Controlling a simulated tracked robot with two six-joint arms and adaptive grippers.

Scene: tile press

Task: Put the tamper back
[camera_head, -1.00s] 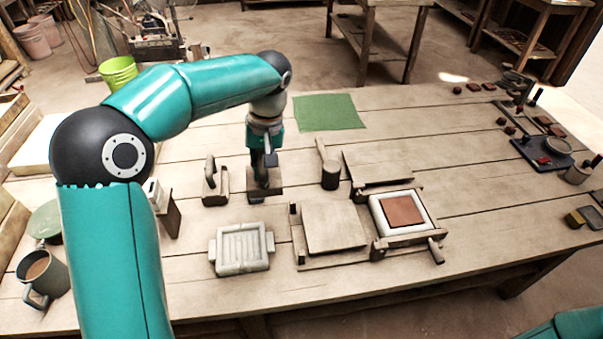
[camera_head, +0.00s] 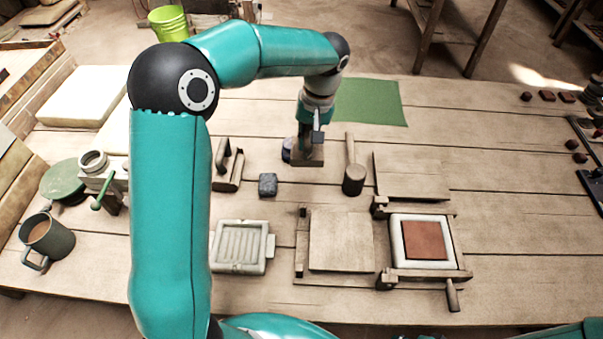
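The tamper, seen as a wooden block (camera_head: 307,158), is at the lower end of my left gripper (camera_head: 306,140). The dark fingers are closed around its upper part, which they largely hide. I cannot tell if its base touches the table. It is in front of the green mat (camera_head: 370,102) and up-left of the wooden mallet (camera_head: 353,180). My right gripper is out of view; only teal parts show at the bottom edge.
A dark grey block (camera_head: 268,185) and an arch-handled wooden tool (camera_head: 228,166) are to the left. The press (camera_head: 340,240) holds a reddish tile (camera_head: 426,240) in a white frame at its right. A ribbed pale mould (camera_head: 240,246) and a mug (camera_head: 46,238) are nearer.

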